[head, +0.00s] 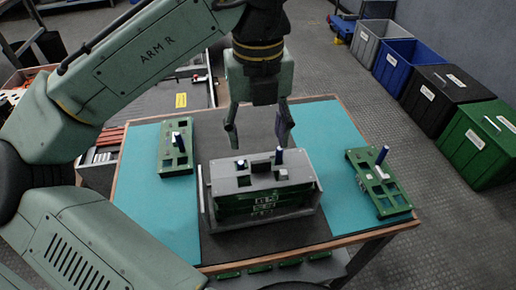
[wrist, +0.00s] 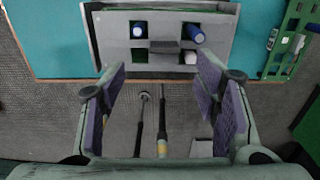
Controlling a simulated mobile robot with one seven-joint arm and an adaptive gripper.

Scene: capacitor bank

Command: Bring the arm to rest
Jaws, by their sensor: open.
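My gripper (head: 257,136) hangs from my arm above the middle of the table, its two fingers apart with nothing between them. Below it in the head view stands a grey holder (head: 310,203) with a grey top plate (head: 246,176) over green boards. The plate has square openings, and small blue and white parts stand in it. In the wrist view my gripper (wrist: 163,75) shows its purple-lined fingers spread, with the plate (wrist: 163,14) beyond the fingertips. The gripper appears clear of the holder.
A green board (head: 166,165) with upright parts lies on the left teal mat (head: 140,190); another green board (head: 396,202) lies on the right mat (head: 345,215). Grey, blue, black and green bins (head: 480,150) line the right wall. Floor between table and bins is clear.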

